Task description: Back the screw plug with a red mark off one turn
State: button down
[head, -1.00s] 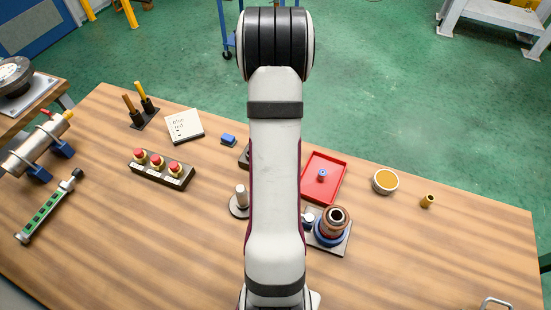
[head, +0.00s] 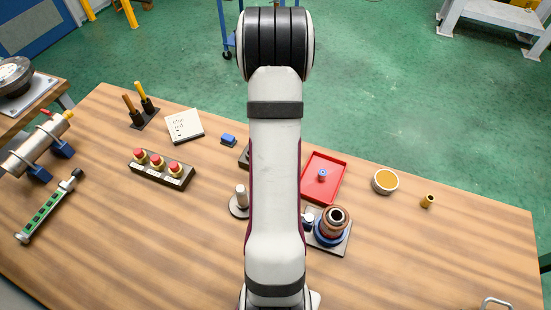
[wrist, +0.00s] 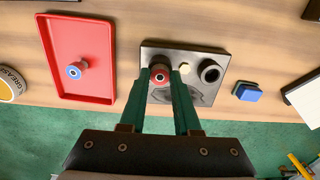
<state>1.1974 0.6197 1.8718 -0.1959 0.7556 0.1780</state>
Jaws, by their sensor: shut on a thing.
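The screw plug with a red mark (wrist: 160,74) is a round piece with a red face and a dark centre, at the left part of a grey metal plate (wrist: 180,52) in the wrist view. My gripper (wrist: 161,80) has its two green fingers shut on the plug, one on each side. How deep the plug sits in the plate cannot be told. In the head view my arm hides the gripper, the plug and most of the plate; only the plate's left edge (head: 243,155) shows.
Beside the plug the plate carries a small pale peg (wrist: 185,68) and a dark open ring (wrist: 210,72). A red tray (head: 312,193) holds a blue-marked plug (head: 322,176). A blue block (head: 228,140) lies by the plate.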

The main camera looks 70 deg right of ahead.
jog(key=n, duration=0.3)
jog(key=shift+n, duration=0.3)
jog(key=c, duration=1.1)
grip_release()
jog(key=shift+n, duration=1.2)
jog(key=o, duration=0.5)
jog(key=shift+o, duration=0.2)
